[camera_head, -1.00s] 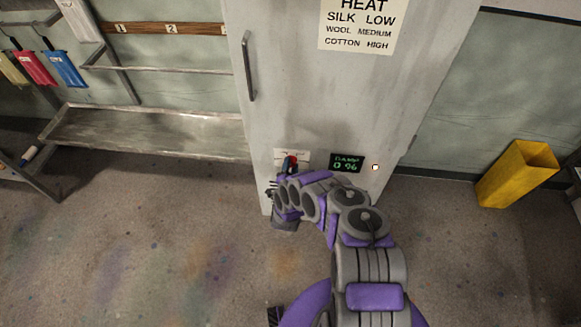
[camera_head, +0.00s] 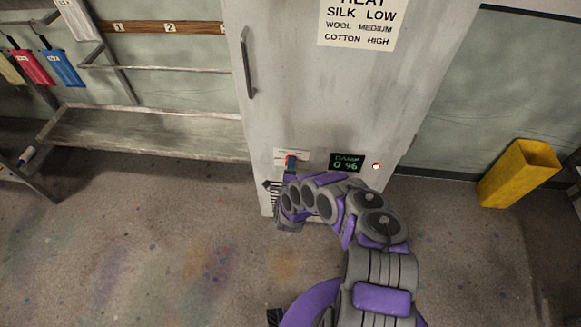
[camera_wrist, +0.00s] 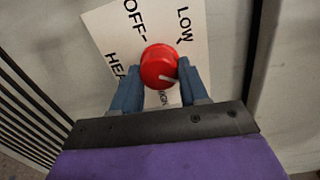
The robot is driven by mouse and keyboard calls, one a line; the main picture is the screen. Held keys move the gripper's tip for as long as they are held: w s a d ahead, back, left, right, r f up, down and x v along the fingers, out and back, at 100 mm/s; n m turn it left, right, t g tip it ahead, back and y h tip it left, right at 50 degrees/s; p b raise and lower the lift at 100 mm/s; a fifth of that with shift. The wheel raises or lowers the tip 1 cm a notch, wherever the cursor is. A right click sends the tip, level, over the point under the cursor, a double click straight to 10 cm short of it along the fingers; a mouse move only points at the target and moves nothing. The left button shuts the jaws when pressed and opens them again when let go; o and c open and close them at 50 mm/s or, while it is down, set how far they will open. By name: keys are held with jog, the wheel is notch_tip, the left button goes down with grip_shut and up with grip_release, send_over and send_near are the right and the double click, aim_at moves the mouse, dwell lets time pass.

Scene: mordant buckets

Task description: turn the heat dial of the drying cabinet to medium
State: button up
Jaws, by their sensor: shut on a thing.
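The drying cabinet (camera_head: 310,100) stands upright in front of me. Its heat dial (camera_wrist: 159,66) is a red round knob with a white pointer mark, on a white label plate (camera_wrist: 110,28). The plate shows "OFF", "LOW" and partly covered words. In the wrist view the white mark points to the lower right, away from "LOW" and "OFF"; the word it faces is partly hidden. My gripper (camera_wrist: 160,82) has its two blue fingers shut on the dial, one on each side. In the head view the dial (camera_head: 290,159) shows just above my arm.
A sign on the cabinet (camera_head: 360,25) reads silk low, wool medium, cotton high. A display (camera_head: 346,163) reads "DAMP 0 96". A small light (camera_head: 376,166) sits right of it. A yellow bin (camera_head: 518,172) stands at right, a metal shelf (camera_head: 150,130) at left.

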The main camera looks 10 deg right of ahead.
jog(key=shift+s+f+m, duration=0.15)
jog(key=shift+f+m, duration=0.15)
jog(key=o, duration=0.8)
jog(key=shift+c, duration=0.2)
jog(key=o, duration=0.3)
jog(key=shift+r, duration=0.1)
jog(key=v, duration=1.7)
jog(key=shift+a+r, duration=0.15)
